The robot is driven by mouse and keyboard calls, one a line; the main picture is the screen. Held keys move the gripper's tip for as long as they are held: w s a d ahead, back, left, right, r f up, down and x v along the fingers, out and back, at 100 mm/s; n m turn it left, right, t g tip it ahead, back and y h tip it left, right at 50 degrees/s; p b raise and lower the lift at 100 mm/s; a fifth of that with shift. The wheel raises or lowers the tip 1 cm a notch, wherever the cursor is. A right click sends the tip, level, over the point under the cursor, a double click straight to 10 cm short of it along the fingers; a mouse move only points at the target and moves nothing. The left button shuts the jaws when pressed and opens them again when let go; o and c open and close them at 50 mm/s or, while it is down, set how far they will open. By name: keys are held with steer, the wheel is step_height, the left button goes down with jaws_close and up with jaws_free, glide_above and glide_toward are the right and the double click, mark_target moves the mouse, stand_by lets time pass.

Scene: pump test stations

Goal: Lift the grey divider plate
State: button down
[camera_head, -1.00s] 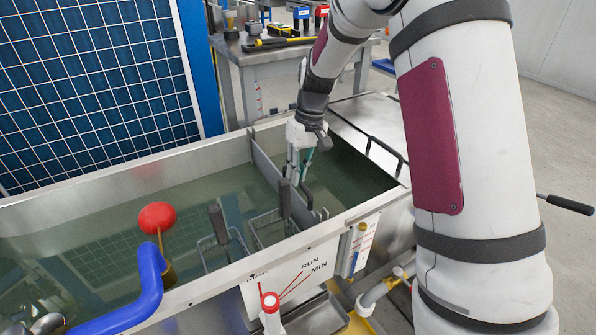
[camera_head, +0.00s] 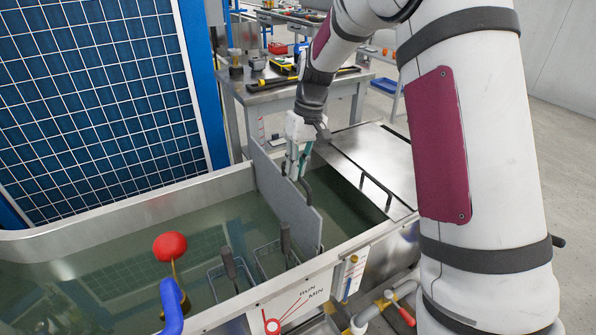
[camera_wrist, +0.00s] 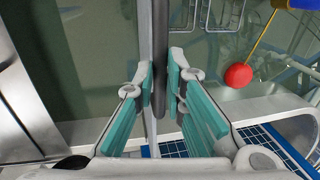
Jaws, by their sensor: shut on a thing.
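The grey divider plate (camera_head: 275,188) stands upright across the metal water tank (camera_head: 120,219), its upper part raised above the tank rim. Its lower edge is hidden in the water. My gripper (camera_head: 301,178) is at the plate's top edge, shut on its dark handle (camera_head: 306,190). In the wrist view the handle (camera_wrist: 160,70) runs between the two teal-padded fingers (camera_wrist: 161,92), with the plate's thin edge along it.
A red float ball (camera_head: 170,246) on a rod and two wire baskets (camera_head: 232,283) with dark handles are left of the plate. A metal lid (camera_head: 375,165) with a handle covers the tank's right end. A blue-framed grid panel (camera_head: 95,90) rises behind, beside a workbench (camera_head: 290,88).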

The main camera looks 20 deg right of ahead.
steer(key=shift+w+r, duration=0.1)
steer(key=shift+r, duration=0.45)
steer(key=c, duration=1.7)
jaws_free()
steer(key=shift+r, duration=0.15)
steer(key=shift+o, duration=0.2)
step_height(320, 180, up, 12)
steer(key=d, duration=0.2)
steer(key=shift+w+d+f, duration=0.15)
steer(key=shift+d+f, duration=0.05)
steer(key=shift+f, duration=0.05)
